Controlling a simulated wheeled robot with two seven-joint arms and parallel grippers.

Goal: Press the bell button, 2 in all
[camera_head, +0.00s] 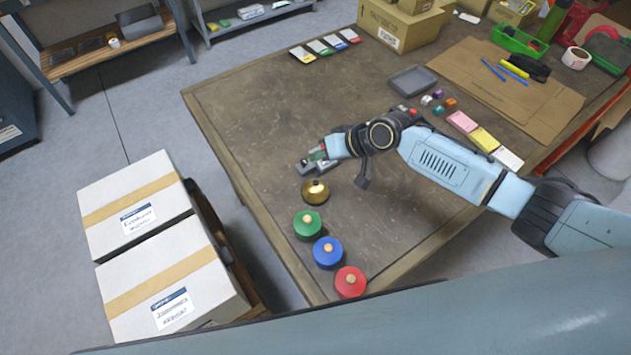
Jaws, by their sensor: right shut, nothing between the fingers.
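A gold dome bell (315,191) with a small button on top stands on the brown table near its left edge. My right gripper (306,168) is shut and empty, just behind the bell in the picture. I cannot tell how high it is above the table or whether it touches the bell. Three round pieces with wooden knobs stand in a row in front of the bell: green (307,226), blue (328,253) and red (350,282). My left gripper is not in view.
Two taped white boxes (170,283) stand left of the table (262,130). A grey tray (412,81), small cubes and coloured pads lie beyond my right arm. Cardboard boxes (395,25) and a green bin (519,42) stand at the back. The table's left middle is clear.

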